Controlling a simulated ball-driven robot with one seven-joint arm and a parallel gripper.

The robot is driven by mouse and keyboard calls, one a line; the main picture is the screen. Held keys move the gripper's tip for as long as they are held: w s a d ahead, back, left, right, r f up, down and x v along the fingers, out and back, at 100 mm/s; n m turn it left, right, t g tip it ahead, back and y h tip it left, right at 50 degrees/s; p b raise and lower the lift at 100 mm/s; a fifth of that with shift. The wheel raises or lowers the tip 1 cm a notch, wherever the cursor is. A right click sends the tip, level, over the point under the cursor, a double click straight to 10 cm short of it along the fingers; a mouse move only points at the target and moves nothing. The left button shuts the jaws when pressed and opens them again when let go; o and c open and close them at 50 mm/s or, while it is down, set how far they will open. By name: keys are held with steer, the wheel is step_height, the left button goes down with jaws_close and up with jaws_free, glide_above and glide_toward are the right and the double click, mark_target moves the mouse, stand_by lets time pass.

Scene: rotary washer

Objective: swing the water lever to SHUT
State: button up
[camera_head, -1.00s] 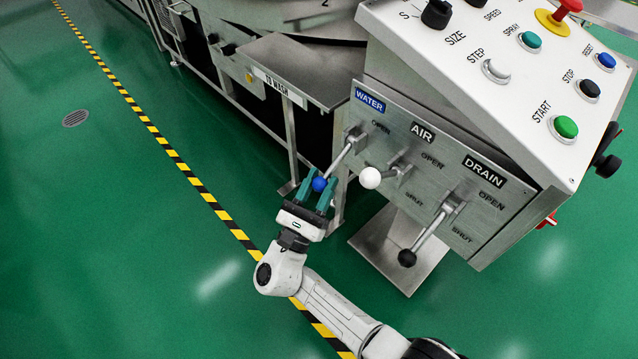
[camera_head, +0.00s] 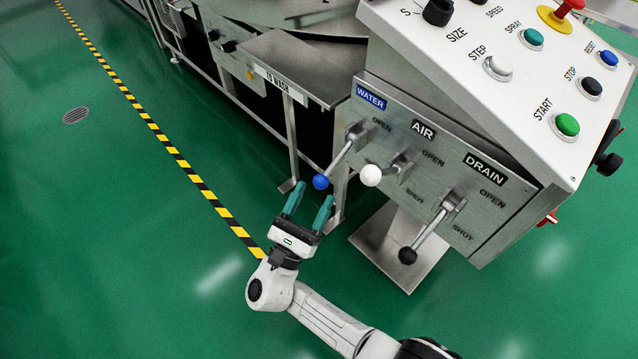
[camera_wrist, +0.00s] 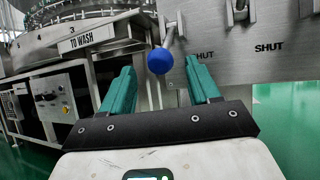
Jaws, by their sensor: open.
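The water lever is a metal rod with a blue ball knob (camera_head: 320,182), below the blue WATER label (camera_head: 370,99) on the steel valve panel. The rod slants down and left, out from its pivot. My gripper (camera_head: 311,197) is open and empty, with its green fingers pointing at the knob from just below it and apart from it. In the wrist view the blue knob (camera_wrist: 160,61) shows above and between the two open fingertips (camera_wrist: 162,72). A SHUT mark (camera_wrist: 202,55) shows to the right of the knob in that view. The panel's OPEN mark (camera_head: 382,124) is near the lever's pivot.
The air lever with a white knob (camera_head: 371,175) stands close to the right of the blue knob. The drain lever with a black knob (camera_head: 407,256) hangs further right. A TO WASH shelf (camera_head: 300,65) with a post is at the left. Green floor is free at the left.

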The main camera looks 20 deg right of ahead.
steer(key=v, duration=0.6)
steer(key=shift+f+b, duration=0.15)
steer(key=shift+b, duration=0.15)
steer(key=shift+s+a, duration=0.1)
steer(key=shift+a, duration=0.05)
